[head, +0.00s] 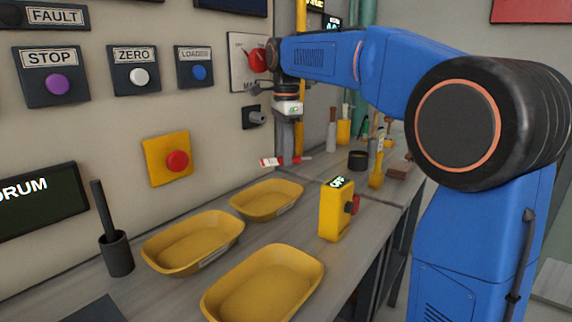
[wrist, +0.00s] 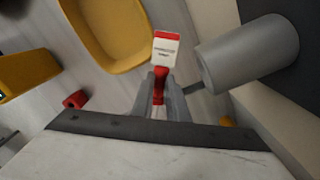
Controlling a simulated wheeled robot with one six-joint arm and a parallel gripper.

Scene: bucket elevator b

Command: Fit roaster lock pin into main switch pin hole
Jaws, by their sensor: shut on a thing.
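The roaster lock pin is red with a red-and-white tag. In the wrist view the pin (wrist: 158,92) sits between the two grey fingers of my gripper (wrist: 160,100), and its tag (wrist: 165,50) sticks out beyond them. In the head view the tag (head: 270,161) shows below the arm's end, with my gripper (head: 298,150) shut on the pin above the bench. The main switch (head: 257,60) is a red rotary handle on a pale wall plate, up and left of my gripper. My arm partly covers the plate. I cannot make out the pin hole.
A grey cylindrical knob on a black wall box (head: 254,117) is close to my gripper; a grey cylinder also shows in the wrist view (wrist: 250,52). Yellow trays (head: 263,312) and a yellow switch box (head: 330,212) stand on the bench below. An emergency button (head: 177,161) is on the wall.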

